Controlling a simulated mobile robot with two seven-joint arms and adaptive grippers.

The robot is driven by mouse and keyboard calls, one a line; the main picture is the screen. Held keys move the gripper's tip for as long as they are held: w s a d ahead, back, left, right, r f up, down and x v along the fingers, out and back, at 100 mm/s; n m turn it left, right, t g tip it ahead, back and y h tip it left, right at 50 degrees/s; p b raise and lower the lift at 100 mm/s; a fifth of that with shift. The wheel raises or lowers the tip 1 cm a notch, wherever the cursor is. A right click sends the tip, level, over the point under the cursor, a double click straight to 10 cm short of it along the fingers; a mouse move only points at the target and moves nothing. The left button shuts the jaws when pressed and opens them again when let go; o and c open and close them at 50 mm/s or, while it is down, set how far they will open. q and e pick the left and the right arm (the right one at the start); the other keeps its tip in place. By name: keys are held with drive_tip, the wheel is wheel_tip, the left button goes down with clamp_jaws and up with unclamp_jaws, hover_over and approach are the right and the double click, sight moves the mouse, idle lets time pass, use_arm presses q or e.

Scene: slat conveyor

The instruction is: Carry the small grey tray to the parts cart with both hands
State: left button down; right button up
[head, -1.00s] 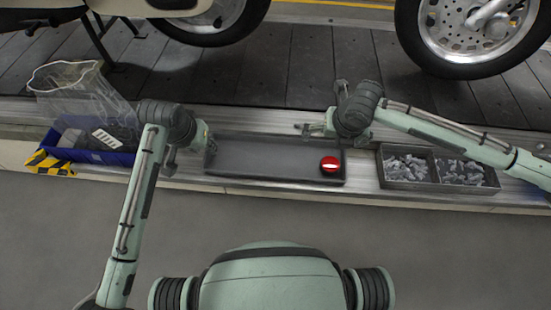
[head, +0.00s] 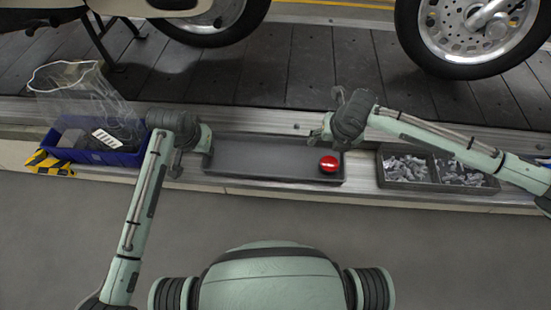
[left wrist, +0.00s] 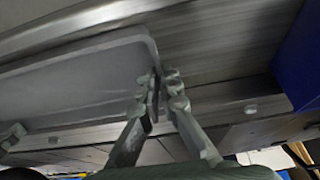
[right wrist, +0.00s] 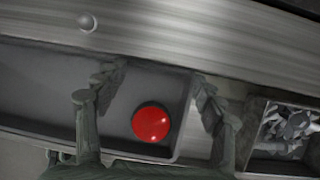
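The small grey tray (head: 262,179) is long and shallow and lies on the metal ledge beside the conveyor. A glossy red ball (head: 328,164) sits inside it at the right end. My left gripper (head: 194,152) is at the tray's left end. In the left wrist view its fingers (left wrist: 162,82) are close together with the tray's end wall between them. My right gripper (head: 328,135) is above the tray's right end. In the right wrist view its fingers (right wrist: 155,78) are wide apart, one over the tray's inside, one beyond its end wall. No parts cart is visible.
A blue bin (head: 112,157) with a clear bag stands left of the tray. A two-compartment grey box (head: 439,186) of metal parts stands close to its right. Motorcycle wheels stand on the slat conveyor (head: 310,70) behind. The floor (head: 400,250) in front is clear.

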use_arm(q)
drive_tip(key=shift+d, duration=0.25)
use_arm(e)
drive_tip(key=shift+s+a, duration=0.1)
drive_tip(key=shift+a, duration=0.1)
drive_tip(key=c, duration=0.5)
use_arm(q)
drive_tip(key=shift+d, duration=0.1)
use_arm(e)
drive_tip(key=shift+a, duration=0.1)
